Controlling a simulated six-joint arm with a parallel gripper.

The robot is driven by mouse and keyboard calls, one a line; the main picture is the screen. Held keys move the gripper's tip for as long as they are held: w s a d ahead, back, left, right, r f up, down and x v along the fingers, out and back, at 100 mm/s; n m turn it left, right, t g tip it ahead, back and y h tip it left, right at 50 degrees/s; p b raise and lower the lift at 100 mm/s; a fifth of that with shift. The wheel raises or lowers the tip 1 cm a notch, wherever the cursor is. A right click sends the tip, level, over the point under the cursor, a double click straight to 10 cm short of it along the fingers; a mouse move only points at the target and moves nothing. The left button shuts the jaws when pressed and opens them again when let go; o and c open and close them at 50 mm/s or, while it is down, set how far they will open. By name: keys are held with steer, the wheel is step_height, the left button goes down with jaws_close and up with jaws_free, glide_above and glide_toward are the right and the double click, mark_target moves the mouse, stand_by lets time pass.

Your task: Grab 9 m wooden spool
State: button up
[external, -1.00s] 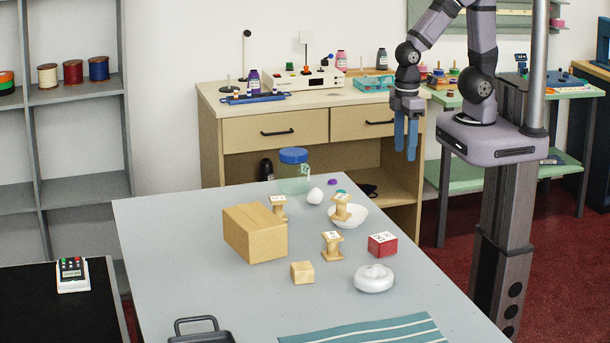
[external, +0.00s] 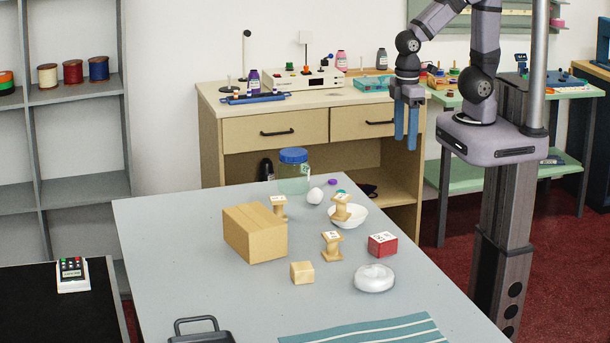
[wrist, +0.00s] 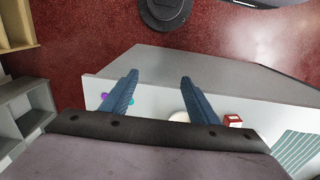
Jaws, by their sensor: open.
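Three wooden spools with white labels on top stand on the grey table; the labels are too small to read. One spool (external: 279,207) stands behind the cardboard box, which partly hides it. Another spool (external: 341,211) is at the white bowl (external: 361,217); I cannot tell whether it is inside or in front of it. The third spool (external: 332,247) stands nearer, left of the red block. My gripper (external: 406,134) is open and empty, pointing down, high beyond the table's far right side. In the wrist view its blue fingers (wrist: 158,88) are apart with nothing between them.
On the table (external: 180,240) are a cardboard box (external: 255,234), a wooden cube (external: 302,272), a red block (external: 382,244), a white round object (external: 374,279), a lidded jar (external: 294,170) and a striped cloth (external: 370,331). The table's left side is mostly clear.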

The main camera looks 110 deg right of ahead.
steer(key=w+a+r+n+t+y+b, duration=0.15)
steer(key=w+a+t+b, duration=0.45)
steer(key=w+a, duration=0.65)
steer(key=w+a+r+t+y+b, duration=0.3)
steer(key=w+a+t+b, duration=0.35)
steer(key=w+a, duration=0.65)
steer(key=m+t+h+b, duration=0.1)
steer(key=m+h+b, duration=0.1)
steer(key=h+b, duration=0.25)
glide_toward(339, 234)
steer(key=x, duration=0.3)
steer(key=shift+w+a+f+p, duration=0.1)
steer(key=shift+w+f+p, duration=0.05)
steer(key=shift+w+p, duration=0.25)
steer(key=shift+p+x, duration=0.85)
steer(key=shift+x, duration=2.75)
steer(key=c, duration=1.1)
